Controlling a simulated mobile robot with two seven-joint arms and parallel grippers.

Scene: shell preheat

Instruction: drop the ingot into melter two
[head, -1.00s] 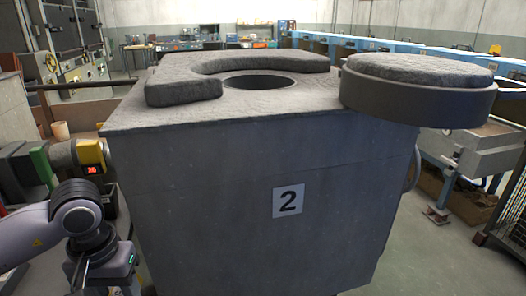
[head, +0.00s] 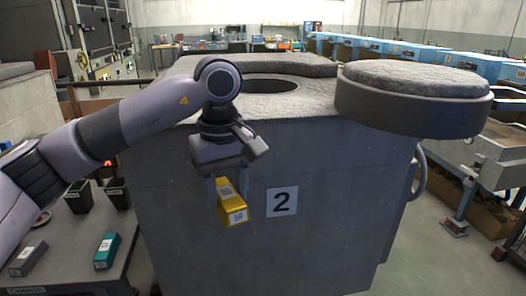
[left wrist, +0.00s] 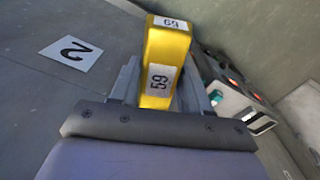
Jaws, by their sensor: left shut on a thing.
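The ingot (head: 233,208) is a yellow bar with a white number label. My left gripper (head: 227,185) is shut on it and holds it in front of the melter's front face, below its top edge. The ingot also fills the middle of the left wrist view (left wrist: 165,60), between the fingers. Melter two (head: 300,225) is a grey box with a "2" plate (head: 282,201). Its round opening (head: 268,86) is uncovered on top, partly hidden by my left arm. Its round lid (head: 418,95) is swung out to the right. My right gripper is not in view.
A charge table (head: 75,255) at lower left bears a teal bar (head: 107,250), a grey bar (head: 28,258) and dark containers (head: 78,196). A raised curved collar (head: 310,65) lies behind the opening. Blue machines line the back right.

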